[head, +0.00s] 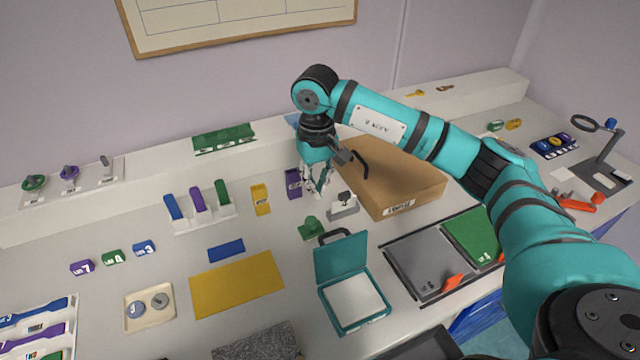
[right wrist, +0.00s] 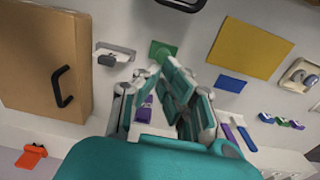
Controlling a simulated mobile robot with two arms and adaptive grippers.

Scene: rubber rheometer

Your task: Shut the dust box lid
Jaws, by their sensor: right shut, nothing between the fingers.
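A teal box (head: 356,303) with a pale, flat inside stands at the front middle of the bench in the head view. Its teal lid (head: 341,259) is open, raised at the back edge, with a dark handle (head: 335,237) on its far edge. Part of a dark handle (right wrist: 180,4) shows at the top edge of the right wrist view. My right gripper (head: 322,192) is shut and empty. It points down behind the teal box, apart from the lid, near the small grey stand. My left gripper is not in view.
A brown box (head: 405,180) with a black handle stands right of my gripper, partly behind my right arm. A green block (head: 311,228) and grey stand (head: 343,206) lie between gripper and lid. A yellow mat (head: 237,284) lies left; grey and green panels (head: 425,264) lie right.

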